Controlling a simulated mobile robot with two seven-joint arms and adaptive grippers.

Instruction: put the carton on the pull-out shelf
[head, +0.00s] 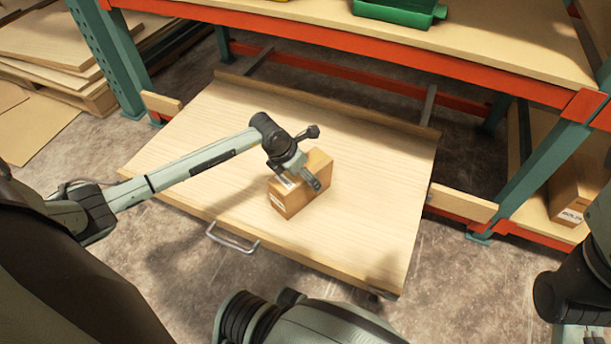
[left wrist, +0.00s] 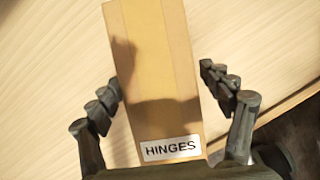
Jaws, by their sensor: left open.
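The carton (head: 303,192) is a small brown box standing on the pull-out shelf (head: 365,205), a light wooden board drawn out from the rack. In the left wrist view the carton (left wrist: 160,70) bears a white label reading HINGES. My left gripper (head: 302,178) is at the carton's upper part, partly hiding it. In the left wrist view my left gripper (left wrist: 163,95) is open, one finger on each side of the carton. The right finger stands clear of it; the left finger is very close, and I cannot tell whether it touches. My right gripper is not visible.
The shelf has a metal handle (head: 232,238) at its front edge. A fixed shelf above carries a green bin (head: 398,12). Teal uprights and orange beams frame the rack. Another box (head: 580,185) sits at right. Bare board surrounds the carton.

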